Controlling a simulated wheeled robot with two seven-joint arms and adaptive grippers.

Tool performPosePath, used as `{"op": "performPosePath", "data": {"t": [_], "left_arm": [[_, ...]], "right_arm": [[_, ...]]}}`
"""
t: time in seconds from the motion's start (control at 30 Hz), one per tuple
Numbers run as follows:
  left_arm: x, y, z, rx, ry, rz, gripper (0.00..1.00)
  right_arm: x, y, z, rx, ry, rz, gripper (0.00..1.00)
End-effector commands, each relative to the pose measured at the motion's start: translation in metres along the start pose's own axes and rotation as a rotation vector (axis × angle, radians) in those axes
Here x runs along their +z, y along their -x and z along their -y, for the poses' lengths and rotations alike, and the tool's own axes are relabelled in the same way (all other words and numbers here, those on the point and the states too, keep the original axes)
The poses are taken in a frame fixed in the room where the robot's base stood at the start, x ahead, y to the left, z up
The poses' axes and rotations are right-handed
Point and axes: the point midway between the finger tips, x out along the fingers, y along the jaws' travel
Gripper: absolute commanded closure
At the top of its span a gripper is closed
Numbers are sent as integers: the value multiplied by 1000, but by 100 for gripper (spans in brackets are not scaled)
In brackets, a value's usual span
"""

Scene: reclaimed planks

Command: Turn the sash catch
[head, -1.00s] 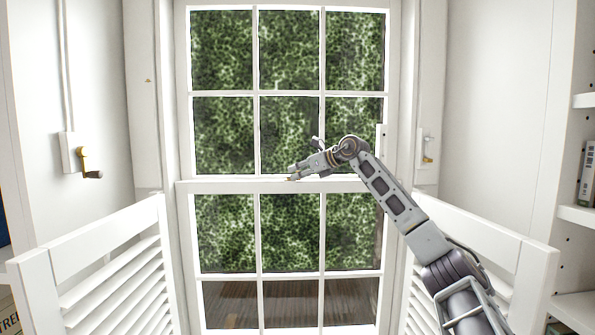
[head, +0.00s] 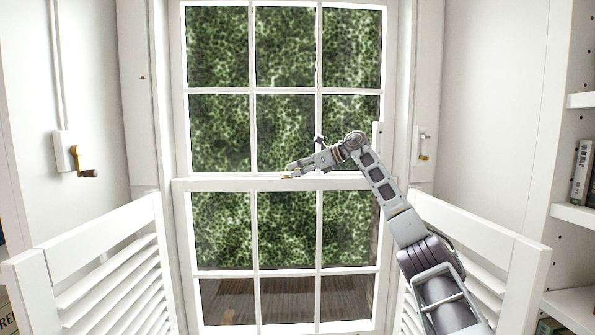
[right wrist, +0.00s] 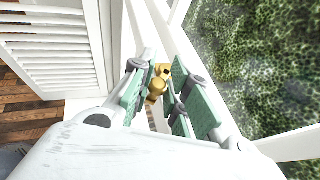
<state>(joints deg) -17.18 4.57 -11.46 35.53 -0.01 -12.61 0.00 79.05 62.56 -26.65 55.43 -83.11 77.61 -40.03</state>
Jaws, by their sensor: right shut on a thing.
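The brass sash catch (right wrist: 155,86) sits on the white meeting rail (head: 220,184) of the sash window. In the right wrist view it lies between the green-padded fingers of my right gripper (right wrist: 164,80), which is shut on it. In the head view the right gripper (head: 290,170) reaches in from the right at the middle of the rail, and its fingers mostly hide the catch. How far the catch is turned cannot be told. My left gripper is not in view.
White louvred shutters stand open at the left (head: 115,270) and right (head: 480,245). A brass crank handle (head: 86,172) is on the left wall, and a smaller brass fitting (head: 424,156) is right of the window. Shelves with books (head: 581,172) line the right edge.

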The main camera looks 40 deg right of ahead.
Motion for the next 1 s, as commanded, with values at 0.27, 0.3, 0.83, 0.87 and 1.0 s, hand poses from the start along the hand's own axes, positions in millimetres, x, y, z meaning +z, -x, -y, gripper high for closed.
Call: {"op": "performPosePath", "data": {"t": [0.27,0.3,0.83,0.87,1.0], "left_arm": [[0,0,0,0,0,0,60],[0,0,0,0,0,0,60],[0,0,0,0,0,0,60],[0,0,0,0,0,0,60],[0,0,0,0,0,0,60]], "right_arm": [[-1,-2,0,58,19,-4,100],[-1,-2,0,65,21,-4,100],[-2,-2,5,149,56,-6,100],[-2,-2,5,152,58,-6,100],[-2,-1,6,166,64,-6,100]]}}
